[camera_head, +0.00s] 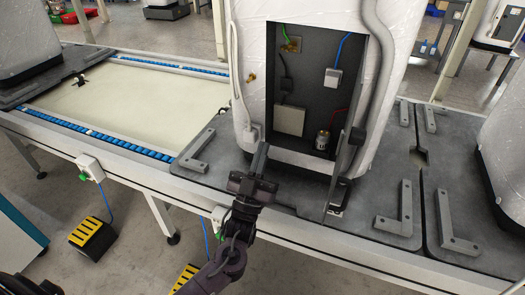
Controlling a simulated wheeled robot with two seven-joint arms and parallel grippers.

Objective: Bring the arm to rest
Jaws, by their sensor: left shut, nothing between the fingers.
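My left gripper (262,160) is in front of the open recess (302,100) of a large white cabinet (250,60). Its arm comes up from the bottom of the picture, and the fingers point up toward the recess's lower left corner. The gripper is shut and empty. I cannot tell whether its tips touch the cabinet. The recess holds a beige box (289,120), a small light box (333,77) with a blue cable, and a metal cylinder (322,140) with a red cable. My right gripper is not in view.
The cabinet stands on a dark plate (200,165) with raised metal brackets (393,215) on a long conveyor table. Blue roller strips (120,140) run along its left part. Other white cabinets (505,150) stand at both sides. Yellow-black pedals (92,235) are on the floor.

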